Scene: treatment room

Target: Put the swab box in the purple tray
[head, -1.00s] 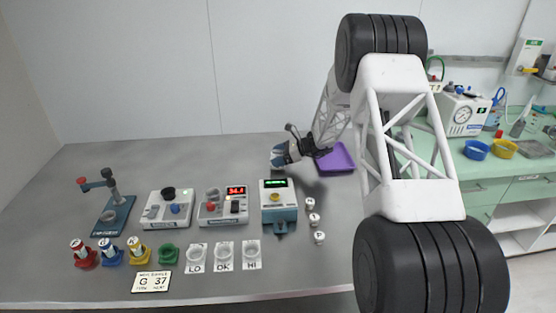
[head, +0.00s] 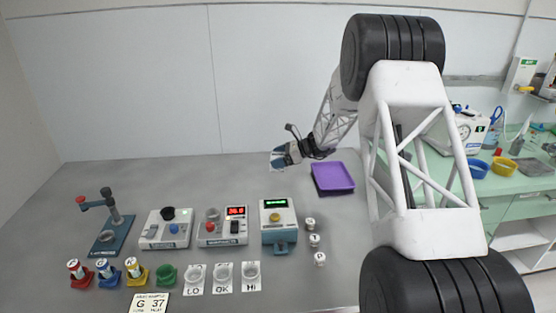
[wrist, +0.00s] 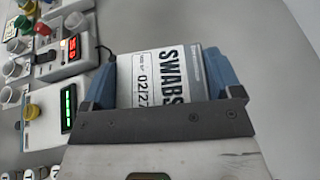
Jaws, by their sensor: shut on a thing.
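The swab box (wrist: 165,77), white with black "SWABS" lettering, is between the blue fingers of my gripper (wrist: 170,85) in the wrist view. My gripper is shut on it. In the head view my gripper (head: 279,158) is at the back of the table, left of the purple tray, and appears to be above the tabletop. The swab box is small and hard to make out there. The purple tray (head: 333,178) lies on the table at the back right, and it looks empty. It is not in the wrist view.
Devices with displays, including a teal-based one (head: 278,236), stand in a row in front of my gripper. Small lettered pots (head: 314,240) stand between that device and my arm. Coloured cups (head: 167,275) and labelled cards line the front. The table's back left is clear.

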